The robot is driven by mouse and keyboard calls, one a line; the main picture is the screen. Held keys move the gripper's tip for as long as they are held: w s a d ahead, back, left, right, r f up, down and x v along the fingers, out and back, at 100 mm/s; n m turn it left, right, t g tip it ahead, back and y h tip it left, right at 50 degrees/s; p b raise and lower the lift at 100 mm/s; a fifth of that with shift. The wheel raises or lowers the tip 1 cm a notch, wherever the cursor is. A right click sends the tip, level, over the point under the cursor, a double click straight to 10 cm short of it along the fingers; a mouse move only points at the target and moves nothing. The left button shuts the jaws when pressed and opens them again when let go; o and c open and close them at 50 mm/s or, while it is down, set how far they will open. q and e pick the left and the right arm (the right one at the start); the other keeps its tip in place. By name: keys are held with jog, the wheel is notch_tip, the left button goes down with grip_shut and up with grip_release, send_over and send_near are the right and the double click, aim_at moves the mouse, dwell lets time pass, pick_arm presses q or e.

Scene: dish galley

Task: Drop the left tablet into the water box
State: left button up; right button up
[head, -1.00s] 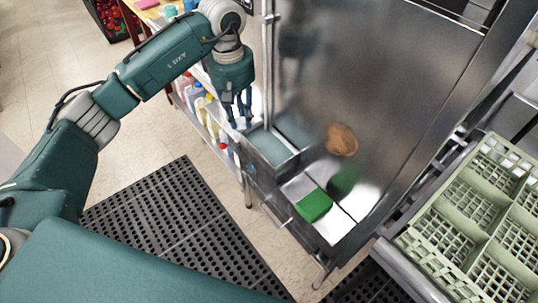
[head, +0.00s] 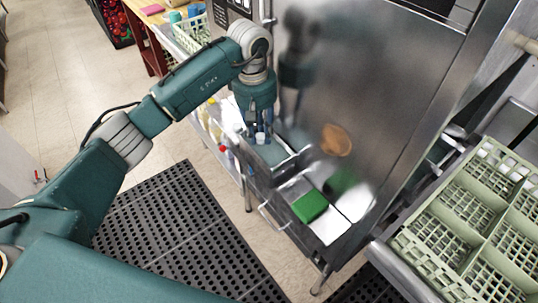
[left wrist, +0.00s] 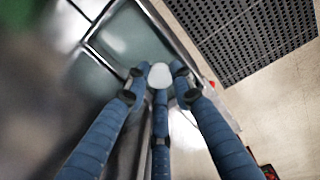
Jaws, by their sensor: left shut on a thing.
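My left gripper (head: 260,138) points down at the water box (head: 278,164), a shallow tray of pale greenish water at the foot of the steel cabinet. It is shut on a small white tablet (head: 261,137). In the left wrist view the tablet (left wrist: 159,76) sits between the blue fingertips, with the water box (left wrist: 135,38) just beyond it. The tablet looks to be above the box; its exact height over the water is hard to tell. My right gripper is not in view.
The steel cabinet wall (head: 370,80) rises close behind the box and mirrors my arm. Bottles (head: 213,115) stand on a rack to the left. A green dish rack (head: 440,245) is at right.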

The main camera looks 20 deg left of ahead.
pick_arm(q)
jog(key=shift+f, duration=0.1)
jog(key=o, duration=0.9)
jog(key=shift+r, duration=0.25)
jog(key=r, duration=1.1)
jog(key=shift+s+a+r, duration=0.2)
jog(key=shift+a+r, duration=0.1)
jog(key=shift+f, duration=0.1)
